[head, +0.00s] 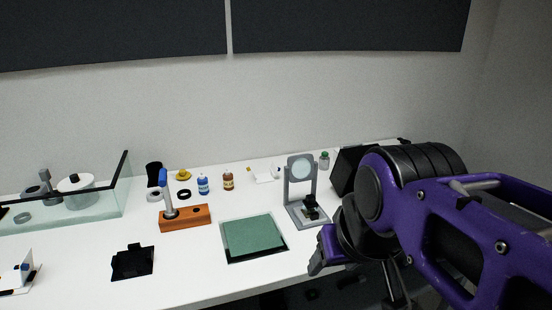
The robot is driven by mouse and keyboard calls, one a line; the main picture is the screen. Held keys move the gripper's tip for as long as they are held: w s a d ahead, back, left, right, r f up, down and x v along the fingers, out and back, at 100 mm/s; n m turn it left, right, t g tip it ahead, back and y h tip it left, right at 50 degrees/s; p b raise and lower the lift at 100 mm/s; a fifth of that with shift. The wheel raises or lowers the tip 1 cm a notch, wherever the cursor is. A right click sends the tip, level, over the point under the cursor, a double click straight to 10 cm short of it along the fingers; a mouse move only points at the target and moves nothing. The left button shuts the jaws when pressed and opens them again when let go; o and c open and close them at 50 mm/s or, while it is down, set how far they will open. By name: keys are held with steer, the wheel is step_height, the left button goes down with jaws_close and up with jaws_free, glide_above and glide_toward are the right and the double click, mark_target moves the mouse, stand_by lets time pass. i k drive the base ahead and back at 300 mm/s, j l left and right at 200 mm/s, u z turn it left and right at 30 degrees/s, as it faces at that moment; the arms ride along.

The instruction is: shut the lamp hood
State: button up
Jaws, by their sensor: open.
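A black box-like thing (347,170) stands at the right end of the white table, partly hidden behind my purple arm. It may be the lamp hood, but I cannot tell for sure, nor whether it is open or shut. My gripper (340,262) is at the table's front right, in front of the black box and to the right of the green mat. It is open, and no object shows between its fingers. Much of it is hidden by my own arm.
A grey framed stand with a round lens (301,168) stands just left of my gripper. A green mat (254,236), an orange block with a post (186,217), small bottles (203,186) and a clear-walled tray (100,205) lie further left. White table shows bare between them.

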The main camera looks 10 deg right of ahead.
mark_target(343, 177)
steer(key=z, duration=0.8)
steer(key=i+l, duration=0.15)
steer(key=l, duration=0.15)
steer(key=i+l, duration=0.35)
steer(key=l, duration=0.25)
steer(key=i+l+u, duration=0.3)
steer(key=l+u, duration=0.3)
steer(key=l, duration=0.15)
steer(key=i+l+u, duration=0.1)
steer(key=l+u, duration=0.15)
steer(key=l, duration=0.15)
steer(key=j+z, duration=0.25)
steer(key=z, duration=0.15)
steer(key=k+j+z, duration=0.1)
steer(key=z, duration=0.25)
steer(key=k+j, duration=0.05)
steer(key=j, duration=0.05)
